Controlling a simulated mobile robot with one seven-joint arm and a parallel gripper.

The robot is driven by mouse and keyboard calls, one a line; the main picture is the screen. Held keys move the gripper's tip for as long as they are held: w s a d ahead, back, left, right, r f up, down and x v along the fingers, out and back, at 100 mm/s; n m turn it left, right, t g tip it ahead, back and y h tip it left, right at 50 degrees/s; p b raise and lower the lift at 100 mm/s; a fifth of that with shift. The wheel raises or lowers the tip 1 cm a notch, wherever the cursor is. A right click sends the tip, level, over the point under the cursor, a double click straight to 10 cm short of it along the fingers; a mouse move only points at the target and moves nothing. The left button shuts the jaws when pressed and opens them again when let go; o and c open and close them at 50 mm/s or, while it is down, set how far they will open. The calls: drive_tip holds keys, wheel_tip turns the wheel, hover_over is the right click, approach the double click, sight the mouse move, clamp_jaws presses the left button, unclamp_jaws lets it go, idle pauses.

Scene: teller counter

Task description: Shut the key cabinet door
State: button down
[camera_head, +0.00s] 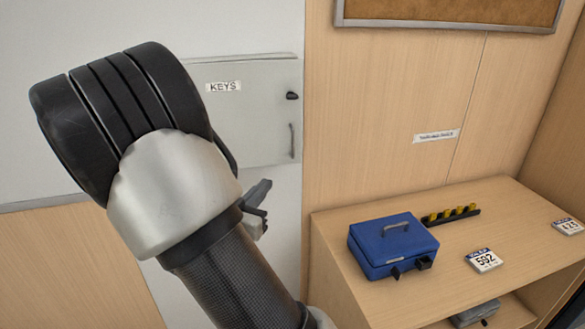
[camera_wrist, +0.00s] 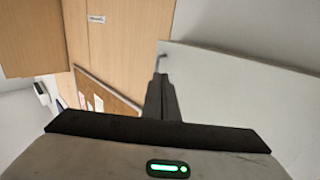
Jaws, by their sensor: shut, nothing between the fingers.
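The key cabinet door (camera_head: 262,110) is a pale grey panel labelled KEYS in the head view, with a dark knob and a thin handle (camera_head: 292,140) near its right edge. It looks flat to the wall or nearly so; I cannot tell whether a small gap is left. My arm hides its left part. My gripper (camera_head: 262,190) shows partly behind my arm, just below the door's lower edge. In the wrist view my gripper (camera_wrist: 160,80) has its fingers together, empty, over a pale panel (camera_wrist: 230,90), with a small grey handle near the tips. Contact is unclear.
A wooden counter (camera_head: 340,225) at the right bears a blue cash box (camera_head: 390,245), a dark rack with yellow pieces (camera_head: 452,214) and number cards (camera_head: 484,261). A cork board (camera_head: 450,12) hangs above; it also shows in the wrist view (camera_wrist: 110,97).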

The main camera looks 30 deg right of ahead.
drive_tip(key=p, duration=0.1)
approach(287, 152)
drive_tip(key=d, duration=0.4)
drive_tip(key=shift+d+r, duration=0.25)
drive_tip(key=w+d, duration=0.1)
drive_tip(key=w+d+b, duration=0.1)
drive_tip(key=w, duration=0.1)
drive_tip(key=shift+w+f, duration=0.1)
drive_tip(key=shift+f, duration=0.05)
drive_tip(key=shift+w, duration=0.3)
drive_tip(key=shift+r+h, duration=0.3)
drive_tip(key=shift+r, duration=0.2)
